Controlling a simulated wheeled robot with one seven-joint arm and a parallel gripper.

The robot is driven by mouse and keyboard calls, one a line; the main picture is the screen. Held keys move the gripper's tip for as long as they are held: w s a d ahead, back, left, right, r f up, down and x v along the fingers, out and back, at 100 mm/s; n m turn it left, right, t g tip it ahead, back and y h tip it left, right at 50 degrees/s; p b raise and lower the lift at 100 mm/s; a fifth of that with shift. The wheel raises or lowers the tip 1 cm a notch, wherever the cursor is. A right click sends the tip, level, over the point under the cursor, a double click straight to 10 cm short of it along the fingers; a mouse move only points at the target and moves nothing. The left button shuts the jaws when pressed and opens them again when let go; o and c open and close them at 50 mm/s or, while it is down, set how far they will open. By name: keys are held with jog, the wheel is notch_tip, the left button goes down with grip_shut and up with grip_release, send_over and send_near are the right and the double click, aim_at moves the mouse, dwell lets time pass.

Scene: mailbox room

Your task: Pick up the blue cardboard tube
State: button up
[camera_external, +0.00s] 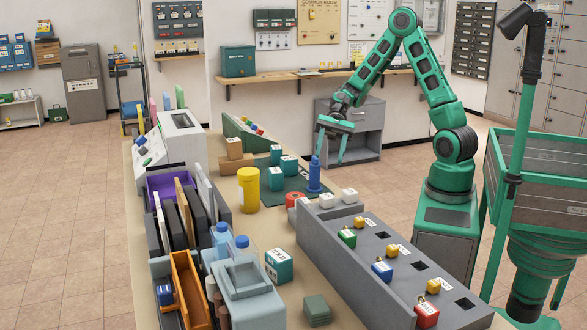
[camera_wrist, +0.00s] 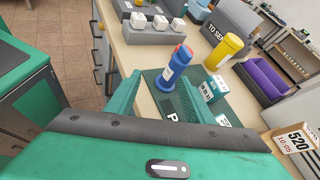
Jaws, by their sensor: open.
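The blue cardboard tube (camera_external: 314,177) stands upright on the worktop at the edge of a dark green mat (camera_external: 290,191). It also shows in the wrist view (camera_wrist: 170,73), just beyond my fingertips. My gripper (camera_external: 333,157) is open and empty, with its fingers pointing down toward the tube from the right. In the wrist view the two green fingers (camera_wrist: 157,98) are spread apart, and the tube stands ahead between their lines. I cannot tell from the external view whether a finger touches the tube.
A yellow cylinder (camera_external: 248,188), small teal boxes (camera_external: 289,166) and a red round item (camera_external: 296,201) stand near the tube. A grey slotted bench (camera_external: 345,262) with white-topped pieces is in front. The worktop's right edge is close to the tube.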

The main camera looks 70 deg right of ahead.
notch_tip(320, 180, up, 7)
jog(key=w+a+m+y, duration=0.2)
jog(key=a+m+y, duration=0.1)
jog(key=y, duration=0.2)
send_near(313, 171)
jog(key=shift+s+a, duration=0.15)
jog(key=shift+a, duration=0.5)
jog(key=shift+a+f, duration=0.1)
jog(key=shift+f, duration=0.15)
jog(key=a, duration=0.4)
jog(key=shift+s+a, duration=0.15)
jog(key=shift+s, duration=0.15)
jog(key=shift+s+a+r, duration=0.1)
jog(key=shift+s+a, duration=0.05)
jog(key=shift+a, duration=3)
jog(key=shift+c, duration=0.6)
jog(key=c, duration=1)
